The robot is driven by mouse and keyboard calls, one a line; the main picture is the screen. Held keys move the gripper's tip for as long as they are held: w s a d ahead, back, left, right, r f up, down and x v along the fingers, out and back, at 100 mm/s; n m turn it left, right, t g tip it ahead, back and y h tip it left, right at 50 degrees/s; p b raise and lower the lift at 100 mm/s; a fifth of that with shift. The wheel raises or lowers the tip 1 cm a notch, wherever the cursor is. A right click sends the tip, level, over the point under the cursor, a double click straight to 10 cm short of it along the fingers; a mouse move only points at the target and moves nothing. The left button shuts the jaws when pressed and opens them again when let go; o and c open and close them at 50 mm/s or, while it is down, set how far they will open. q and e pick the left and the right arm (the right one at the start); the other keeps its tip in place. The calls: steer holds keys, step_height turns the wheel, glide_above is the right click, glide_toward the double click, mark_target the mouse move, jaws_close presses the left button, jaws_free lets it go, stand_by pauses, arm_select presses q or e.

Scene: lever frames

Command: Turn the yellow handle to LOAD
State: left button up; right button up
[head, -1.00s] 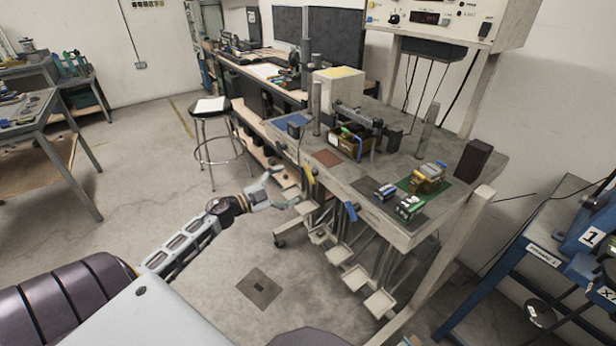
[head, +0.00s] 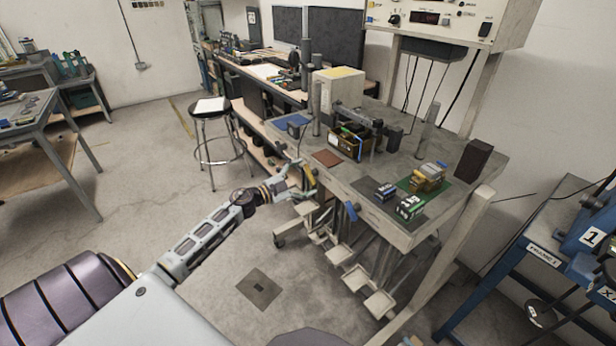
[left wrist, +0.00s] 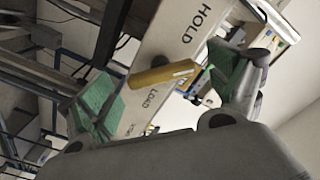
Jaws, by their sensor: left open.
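The yellow handle (head: 309,176) hangs at the front left side of the grey workbench. In the left wrist view the handle (left wrist: 160,76) lies across a pale plate (left wrist: 150,50) marked HOLD above it and LOAD just below it. My left gripper (head: 302,180) is at the handle in the head view. In the left wrist view its green-padded fingers (left wrist: 163,86) stand wide apart, one on each side of the handle, with gaps visible. I cannot tell how deep the handle sits between them. My right gripper is not in view.
A blue handle (head: 351,211) hangs at the bench's front, right of the yellow one. Pale pedals (head: 355,278) stand below. The grey bench (head: 400,228) carries boxes and small devices. A stool (head: 210,106) stands behind; the floor to the left is open.

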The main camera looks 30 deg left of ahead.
arm_select(q)
steer(key=shift+x, duration=0.9)
steer(key=shift+c, duration=0.5)
steer(key=c, duration=0.9)
